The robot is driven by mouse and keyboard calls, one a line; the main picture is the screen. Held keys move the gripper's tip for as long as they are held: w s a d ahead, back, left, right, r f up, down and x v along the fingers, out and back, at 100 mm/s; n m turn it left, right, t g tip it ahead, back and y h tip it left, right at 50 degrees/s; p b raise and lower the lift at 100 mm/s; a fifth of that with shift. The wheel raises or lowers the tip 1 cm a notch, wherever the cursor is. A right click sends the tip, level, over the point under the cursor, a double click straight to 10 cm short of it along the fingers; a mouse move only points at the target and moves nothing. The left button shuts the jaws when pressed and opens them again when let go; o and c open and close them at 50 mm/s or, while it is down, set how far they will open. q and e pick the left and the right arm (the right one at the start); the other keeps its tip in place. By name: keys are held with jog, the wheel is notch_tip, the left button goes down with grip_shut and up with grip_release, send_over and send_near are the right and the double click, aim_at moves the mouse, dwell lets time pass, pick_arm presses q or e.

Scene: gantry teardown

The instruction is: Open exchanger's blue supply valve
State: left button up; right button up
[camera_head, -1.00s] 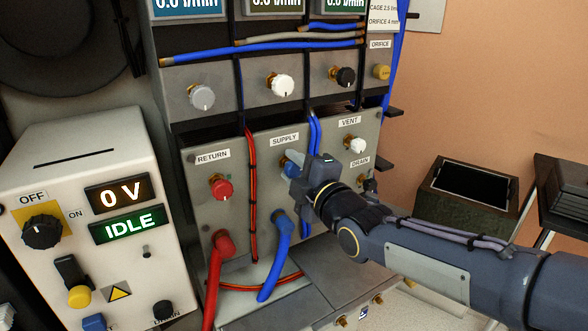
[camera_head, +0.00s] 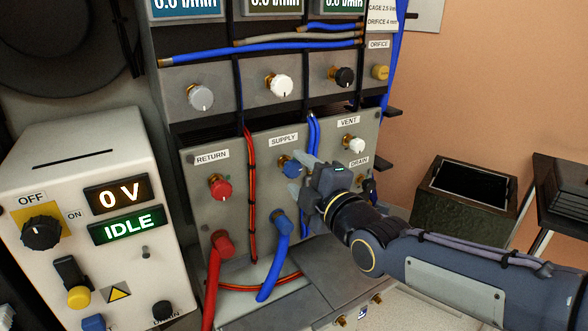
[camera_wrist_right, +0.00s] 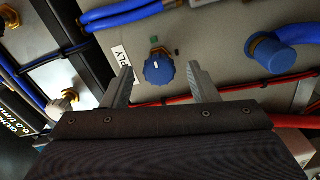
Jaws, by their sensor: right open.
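The blue supply valve knob (camera_head: 291,167) is on the grey exchanger panel (camera_head: 270,151) under the SUPPLY label (camera_head: 284,140). In the right wrist view the blue knob (camera_wrist_right: 158,71) shows whole, with a white mark on its face and a green spot beside its stem. My right gripper (camera_head: 303,181) is open in front of the knob, just to its right and below in the head view. In the wrist view its two fingers (camera_wrist_right: 162,86) stand apart on either side of the knob, with gaps to it. My left gripper is not in view.
A red return knob (camera_head: 220,188) is to the left and a white vent knob (camera_head: 356,146) to the right. A blue hose (camera_head: 283,243) and a red hose (camera_head: 216,270) plug in below. A white power box (camera_head: 100,215) reading 0 V and IDLE stands at left.

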jog(key=p+v, duration=0.1)
jog(key=v, duration=0.4)
jog(key=s+d+f+m+g+h, duration=0.35)
jog(key=s+d+f+m, duration=0.45)
jog(key=d+f+m, duration=0.3)
jog(key=s+d+f+m+g+h, duration=0.1)
jog(key=s+d+f+m+g, duration=0.25)
jog(key=s+m, duration=0.35)
jog(key=s+d+f+m+g+h, duration=0.1)
jog(key=s+d+f+m+g, duration=0.15)
jog(key=s+f+m, duration=0.4)
notch_tip(320, 180, up, 16)
jog(key=s+n+p, duration=0.1)
jog(key=s+p, duration=0.1)
jog(key=p, duration=1.2)
jog(key=shift+a, duration=0.2)
jog(key=shift+r, duration=0.1)
